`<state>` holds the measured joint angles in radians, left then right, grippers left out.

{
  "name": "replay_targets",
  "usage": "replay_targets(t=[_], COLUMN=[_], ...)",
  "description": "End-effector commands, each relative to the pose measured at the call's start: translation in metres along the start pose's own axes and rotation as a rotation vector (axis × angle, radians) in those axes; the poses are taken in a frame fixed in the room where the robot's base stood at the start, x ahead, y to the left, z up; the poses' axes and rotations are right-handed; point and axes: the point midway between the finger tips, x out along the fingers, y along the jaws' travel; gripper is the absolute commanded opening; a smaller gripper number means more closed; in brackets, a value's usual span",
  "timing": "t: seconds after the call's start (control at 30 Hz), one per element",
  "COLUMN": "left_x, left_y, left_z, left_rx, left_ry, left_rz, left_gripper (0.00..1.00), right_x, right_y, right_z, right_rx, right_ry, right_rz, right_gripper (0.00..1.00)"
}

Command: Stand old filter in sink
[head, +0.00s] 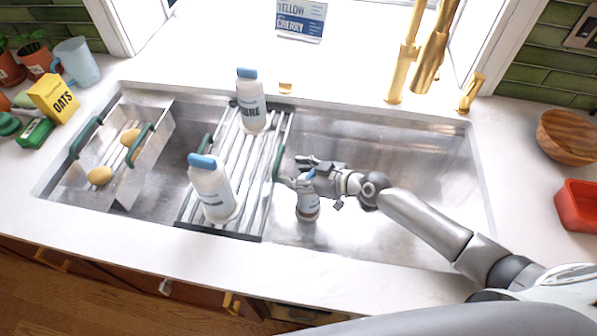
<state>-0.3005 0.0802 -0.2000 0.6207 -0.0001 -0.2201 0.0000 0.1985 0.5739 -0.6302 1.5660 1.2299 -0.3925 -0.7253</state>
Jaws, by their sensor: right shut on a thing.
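The sink (400,220) is a wide steel basin. My right gripper (306,178) reaches into its right part from the right. Two more white bottle-like filters with blue caps stand on the rack across the sink, one at the front (212,190) and one at the back (251,105). My left gripper does not show.
A metal rack (262,165) with green handles spans the sink's middle. A steel colander (155,150) with yellow potatoes sits at the left. The gold faucet (403,65) rises behind. A wooden bowl (567,135) and red container (578,205) stand right. The basin's right side is clear.

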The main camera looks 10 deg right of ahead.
Motion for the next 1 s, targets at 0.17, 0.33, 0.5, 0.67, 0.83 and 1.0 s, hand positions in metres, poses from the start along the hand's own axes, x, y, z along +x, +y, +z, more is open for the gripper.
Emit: replay_targets(t=[0.17,0.33,0.5,0.67,0.83,1.0], left_x=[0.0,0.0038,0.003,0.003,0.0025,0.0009], left_y=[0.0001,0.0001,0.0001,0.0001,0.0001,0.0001], left_z=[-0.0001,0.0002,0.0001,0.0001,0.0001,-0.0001], left_rx=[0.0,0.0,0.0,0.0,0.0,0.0], left_ry=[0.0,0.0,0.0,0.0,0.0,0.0], left_rz=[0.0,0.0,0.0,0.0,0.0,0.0], left_gripper=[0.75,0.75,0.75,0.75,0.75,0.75], right_x=[-0.0003,0.0009,0.0005,0.0005,0.0002,-0.0074], right_y=[0.0007,0.0002,0.0002,0.0002,0.0002,0.0008], right_z=[-0.002,0.0023,0.0019,0.0019,0.0014,0.0012], right_rx=[-0.001,0.0,0.0,0.0,0.0,-0.001], right_ry=[0.004,0.0,0.0,0.0,0.0,-0.001], right_rz=[0.001,0.0,0.0,0.0,0.0,0.001], right_gripper=[0.0,0.57,0.79,0.8,0.8,0.8])
